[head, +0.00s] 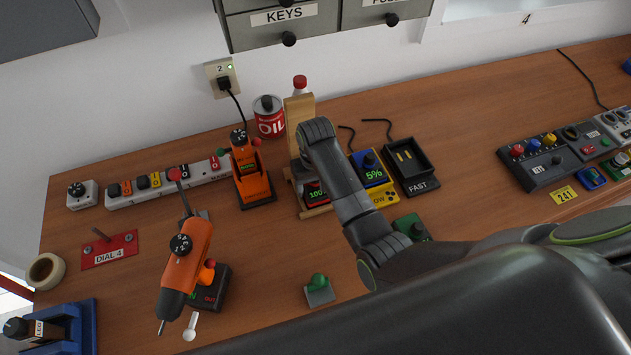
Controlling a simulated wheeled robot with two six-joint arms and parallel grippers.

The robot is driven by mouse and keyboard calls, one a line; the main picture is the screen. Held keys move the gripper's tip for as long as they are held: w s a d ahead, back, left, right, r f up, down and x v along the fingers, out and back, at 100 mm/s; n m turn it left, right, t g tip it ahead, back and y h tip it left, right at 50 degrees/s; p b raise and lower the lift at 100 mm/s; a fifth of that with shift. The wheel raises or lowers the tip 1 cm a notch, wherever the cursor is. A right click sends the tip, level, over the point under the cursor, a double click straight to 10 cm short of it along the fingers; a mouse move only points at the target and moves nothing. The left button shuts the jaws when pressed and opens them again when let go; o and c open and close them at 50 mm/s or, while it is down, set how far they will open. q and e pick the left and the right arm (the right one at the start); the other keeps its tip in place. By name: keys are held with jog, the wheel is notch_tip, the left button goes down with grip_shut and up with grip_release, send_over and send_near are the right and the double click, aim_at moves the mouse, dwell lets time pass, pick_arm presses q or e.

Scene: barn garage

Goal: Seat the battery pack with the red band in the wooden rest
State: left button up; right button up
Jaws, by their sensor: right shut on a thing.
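The wooden rest (299,108) stands upright near the back of the workbench, left of the yellow charger. A dark battery pack (316,192) with red on it and a green "100" readout is low at the front of the rest. Whether it is fully down in the rest cannot be seen. My right arm reaches in from the right, and my right gripper (309,166) is at the rest, shut on the battery pack. The wrist hides most of the fingers and the pack's upper part. My left gripper is out of view.
A yellow charger (385,197) holding a "5%" pack and a black FAST charger (424,183) stand right of the rest. An orange drill (186,262) is front left.

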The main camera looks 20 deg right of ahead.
dwell(0.6)
jog(key=o, duration=1.3)
jog(key=shift+o, duration=0.5)
jog(key=shift+f, duration=0.1)
jog(key=shift+o, duration=0.8)
